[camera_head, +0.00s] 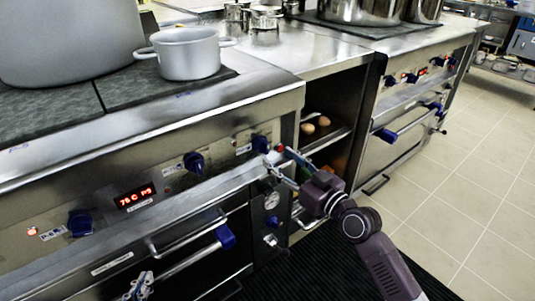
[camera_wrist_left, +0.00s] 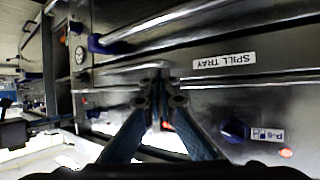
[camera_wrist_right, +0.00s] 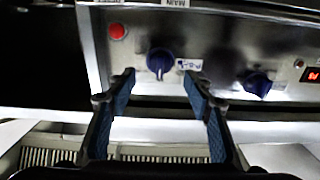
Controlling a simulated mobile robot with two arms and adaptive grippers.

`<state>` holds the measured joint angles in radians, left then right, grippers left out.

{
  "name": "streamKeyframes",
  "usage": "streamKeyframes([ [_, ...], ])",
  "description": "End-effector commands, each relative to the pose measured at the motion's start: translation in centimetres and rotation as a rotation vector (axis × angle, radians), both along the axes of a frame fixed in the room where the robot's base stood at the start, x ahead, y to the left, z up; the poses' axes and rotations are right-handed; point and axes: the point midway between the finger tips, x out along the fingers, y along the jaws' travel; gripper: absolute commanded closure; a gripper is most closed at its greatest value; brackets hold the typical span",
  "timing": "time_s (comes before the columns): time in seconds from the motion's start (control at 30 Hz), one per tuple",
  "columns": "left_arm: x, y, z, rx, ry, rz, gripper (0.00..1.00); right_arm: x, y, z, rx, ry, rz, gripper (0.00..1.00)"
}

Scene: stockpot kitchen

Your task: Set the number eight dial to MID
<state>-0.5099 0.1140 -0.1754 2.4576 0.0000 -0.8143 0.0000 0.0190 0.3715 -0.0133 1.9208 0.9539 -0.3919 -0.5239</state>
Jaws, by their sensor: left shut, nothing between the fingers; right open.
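A row of blue dials is on the stove's front panel: a left dial (camera_head: 80,224), a middle dial (camera_head: 194,162) and a right dial (camera_head: 260,143). Their small labels are too blurred in the head view to pick out number eight for sure. My right gripper (camera_head: 276,163) is open in front of the right dial. In the right wrist view that dial (camera_wrist_right: 160,62) shows just beyond and between the open fingertips (camera_wrist_right: 159,84), with a blurred label beside it. My left gripper (camera_head: 140,287) is shut and empty, low before the stove; its fingers meet in the left wrist view (camera_wrist_left: 160,90).
A red button (camera_wrist_right: 117,31) is beside the right dial. A lit red display (camera_head: 134,196) sits between the left and middle dials. Oven handles (camera_head: 190,260) stick out below the panel. A pot (camera_head: 188,54) stands on the stove. Open floor (camera_head: 470,200) lies to the right.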

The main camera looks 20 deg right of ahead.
Motion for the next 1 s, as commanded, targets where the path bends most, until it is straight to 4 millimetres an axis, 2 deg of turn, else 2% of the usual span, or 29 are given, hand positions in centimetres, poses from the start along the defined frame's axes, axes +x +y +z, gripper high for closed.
streamKeyframes([
  [0.2, 1.1, -0.5, 1.7, -0.021, -0.088, -0.006, 1.00, 3.3, 1.2, 0.0, 0.004, -0.001, 0.000, 0.53],
  [0.4, 1.8, -0.9, 3.3, -0.039, -0.163, -0.011, 1.00, 5.3, 1.9, -0.1, 0.002, 0.002, -0.001, 0.53],
  [0.77, 2.0, -1.0, 3.9, -0.045, -0.189, -0.012, 1.00, 5.9, 2.2, -0.1, -0.001, 0.003, -0.001, 0.53],
  [0.87, 2.0, -1.0, 3.9, -0.045, -0.189, -0.012, 1.00, 5.9, 2.2, -0.1, -0.001, 0.003, -0.001, 0.61],
  [1.0, 2.0, -1.0, 3.9, -0.045, -0.189, -0.012, 1.00, 5.9, 2.2, -0.1, 0.000, 0.002, -0.001, 0.76],
])
